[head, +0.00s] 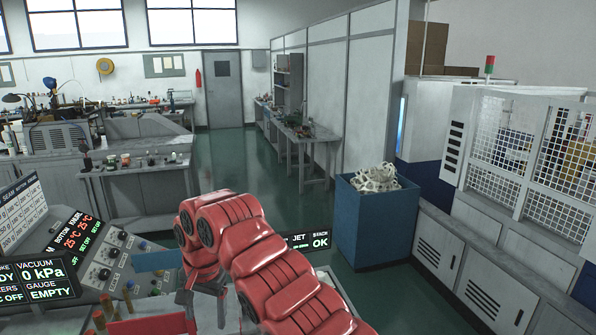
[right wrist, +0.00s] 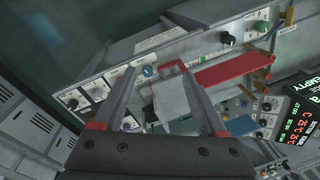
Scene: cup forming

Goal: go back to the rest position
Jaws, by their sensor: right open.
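My red right arm (head: 270,260) reaches into the head view from the lower right. My right gripper (head: 204,304) hangs at its end over the control panel area, partly hidden by the arm. In the right wrist view, my right gripper (right wrist: 160,82) shows two grey fingers spread apart, with nothing held between them. A grey block with a red edge (right wrist: 172,100) lies beyond the fingers. My left gripper is not in view.
The control panel (head: 105,265) has knobs and lit displays, one reading "VACUUM 0 kPa" (head: 45,275). A red bar (right wrist: 235,68) lies near the gripper. A blue bin (head: 375,225) with white pieces stands right of the arm. Open floor lies behind.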

